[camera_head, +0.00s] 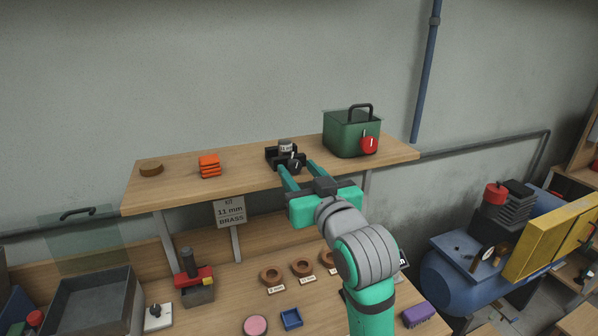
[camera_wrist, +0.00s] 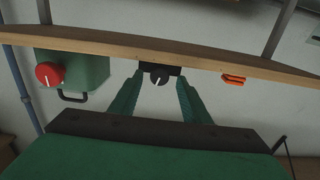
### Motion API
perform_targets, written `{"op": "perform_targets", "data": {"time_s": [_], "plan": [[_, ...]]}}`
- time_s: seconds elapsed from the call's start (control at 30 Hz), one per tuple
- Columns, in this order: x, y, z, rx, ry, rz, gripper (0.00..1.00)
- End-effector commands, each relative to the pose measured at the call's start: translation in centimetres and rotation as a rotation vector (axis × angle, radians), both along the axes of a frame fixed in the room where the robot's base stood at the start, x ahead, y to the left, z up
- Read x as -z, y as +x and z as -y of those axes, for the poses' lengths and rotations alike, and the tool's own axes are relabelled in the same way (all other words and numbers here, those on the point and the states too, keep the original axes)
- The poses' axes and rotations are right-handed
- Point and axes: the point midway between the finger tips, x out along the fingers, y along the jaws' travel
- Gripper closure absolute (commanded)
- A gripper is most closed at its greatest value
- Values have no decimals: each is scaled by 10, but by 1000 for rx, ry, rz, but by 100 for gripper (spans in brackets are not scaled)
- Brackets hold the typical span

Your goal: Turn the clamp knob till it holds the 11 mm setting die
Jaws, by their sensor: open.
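The black clamp (camera_head: 272,153) sits on the raised wooden shelf, with the grey setting die (camera_head: 286,146) standing in it under a small label. Its dark round clamp knob (camera_head: 296,165) faces the front, with a light pointer mark. In the wrist view the knob (camera_wrist: 159,78) shows at the shelf edge, between and beyond the fingertips. My gripper (camera_head: 297,172) is open, its two green fingers reaching toward the knob from the front. The fingers also show in the wrist view (camera_wrist: 158,85), apart with a gap around the knob's line. Contact with the knob cannot be told.
On the shelf (camera_head: 240,181) stand a green box (camera_head: 345,137) with a red knob (camera_head: 369,145), orange blocks (camera_head: 209,166) and a brown disc (camera_head: 151,169). A sign (camera_head: 230,212) reading "SET 11 mm BRASS" hangs below. Rings (camera_head: 271,277) lie on the bench.

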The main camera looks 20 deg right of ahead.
Motion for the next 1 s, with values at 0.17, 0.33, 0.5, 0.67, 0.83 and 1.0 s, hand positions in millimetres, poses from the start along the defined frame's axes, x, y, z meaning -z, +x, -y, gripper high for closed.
{"op": "perform_targets", "data": {"time_s": [0.17, 0.33, 0.5, 0.67, 0.83, 1.0], "plan": [[0, 5, 0, 1, -1, 0, 57], [0, 4, 0, 1, 0, 0, 57], [0, 5, -1, 0, 0, 0, 93], [0, 5, -1, -1, 5, 0, 98], [0, 5, -1, -3, 107, -2, 98], [0, 5, -1, -2, 277, -7, 98]]}}
